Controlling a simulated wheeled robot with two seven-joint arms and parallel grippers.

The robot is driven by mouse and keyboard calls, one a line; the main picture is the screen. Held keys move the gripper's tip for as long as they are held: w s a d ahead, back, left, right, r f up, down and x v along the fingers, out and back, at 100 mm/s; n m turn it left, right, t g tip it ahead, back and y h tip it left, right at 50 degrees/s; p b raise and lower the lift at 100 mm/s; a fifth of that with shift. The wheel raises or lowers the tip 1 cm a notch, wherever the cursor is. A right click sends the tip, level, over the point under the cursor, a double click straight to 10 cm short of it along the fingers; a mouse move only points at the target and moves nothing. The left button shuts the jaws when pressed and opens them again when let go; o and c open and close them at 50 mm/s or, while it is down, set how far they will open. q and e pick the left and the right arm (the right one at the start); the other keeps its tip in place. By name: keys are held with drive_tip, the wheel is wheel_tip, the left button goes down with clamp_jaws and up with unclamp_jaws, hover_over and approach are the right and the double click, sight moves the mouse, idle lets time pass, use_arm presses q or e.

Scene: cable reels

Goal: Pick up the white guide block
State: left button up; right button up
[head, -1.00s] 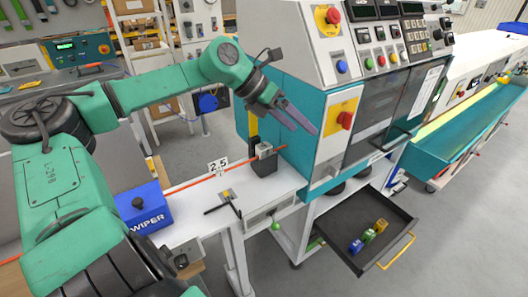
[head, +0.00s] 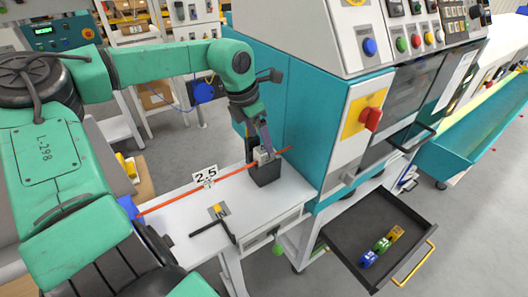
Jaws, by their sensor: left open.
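The white guide block (head: 258,157) is small and pale. It sits on top of a black stand (head: 265,175) on the white bench, with the orange cable (head: 190,192) running through the same spot. My left gripper (head: 266,146) points down right at the block from above; its fingers are open and partly cover it. I cannot tell whether the fingers touch the block or straddle it. My right gripper is not in view.
The teal machine (head: 276,95) stands close to the right of the stand. A "2.5" sign (head: 205,175) and a black T-handle (head: 217,229) are on the bench. An open black drawer (head: 352,227) at lower right holds blue, green and yellow blocks.

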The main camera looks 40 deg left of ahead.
sight(264, 149)
use_arm(q)
drive_tip(key=shift+p+x, duration=0.4)
drive_tip(key=shift+x, duration=1.4)
drive_tip(key=shift+d, duration=0.2)
clamp_jaws()
